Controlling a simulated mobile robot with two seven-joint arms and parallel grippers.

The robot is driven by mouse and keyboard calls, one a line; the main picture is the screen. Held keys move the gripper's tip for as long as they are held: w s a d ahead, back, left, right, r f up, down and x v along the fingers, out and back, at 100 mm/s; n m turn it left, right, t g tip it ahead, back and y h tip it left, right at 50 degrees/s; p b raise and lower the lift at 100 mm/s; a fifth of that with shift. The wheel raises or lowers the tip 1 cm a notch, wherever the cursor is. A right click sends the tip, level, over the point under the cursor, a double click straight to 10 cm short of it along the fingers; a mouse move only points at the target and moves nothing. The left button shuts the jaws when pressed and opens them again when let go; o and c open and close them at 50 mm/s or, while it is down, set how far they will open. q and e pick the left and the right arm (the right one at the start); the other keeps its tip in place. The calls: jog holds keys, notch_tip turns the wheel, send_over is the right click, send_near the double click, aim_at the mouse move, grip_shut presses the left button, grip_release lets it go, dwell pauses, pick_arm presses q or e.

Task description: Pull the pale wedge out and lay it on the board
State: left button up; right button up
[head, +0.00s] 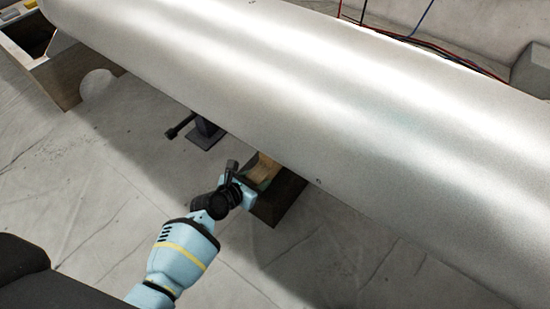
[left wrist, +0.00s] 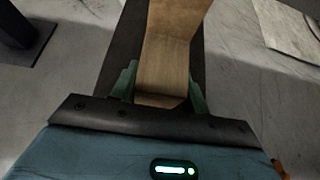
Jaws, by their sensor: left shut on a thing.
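The pale wedge (head: 263,169) is a light wooden piece on a dark block (head: 284,196), under the edge of the big metal cylinder (head: 300,90). In the left wrist view the wedge (left wrist: 168,55) runs away from me along the dark block (left wrist: 122,45). My left gripper (head: 256,182) is shut on the near end of the wedge, with a greenish finger on each side in the left wrist view (left wrist: 162,88). The wedge's far end is hidden. A flat pale panel (left wrist: 290,28) lies at upper right there; I cannot tell whether it is the board. My right gripper is not in view.
A dark stand with a handle (head: 205,132) is beside the wedge, under the cylinder; its base shows in the left wrist view (left wrist: 22,45). A wooden crate-like support (head: 62,80) is at upper left. Cables (head: 425,47) run behind the cylinder. The sheeted floor (head: 105,180) is clear in front.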

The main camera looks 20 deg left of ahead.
pick_arm(q)
jog(key=shift+s+a+p, duration=0.2)
jog(key=shift+s+p, duration=0.1)
jog(key=shift+s, duration=0.25)
jog(key=shift+s+a, duration=0.15)
jog(key=shift+s, duration=0.1)
jog(key=shift+s+p, duration=0.25)
jog(key=shift+p, duration=0.05)
jog(key=shift+s+a, duration=0.1)
jog(key=s+a+p, duration=0.3)
jog(key=s+a, duration=0.1)
jog(key=s, duration=0.8)
jog(key=shift+a+r, duration=0.15)
jog(key=shift+r, duration=0.2)
dwell(0.5)
dwell(0.3)
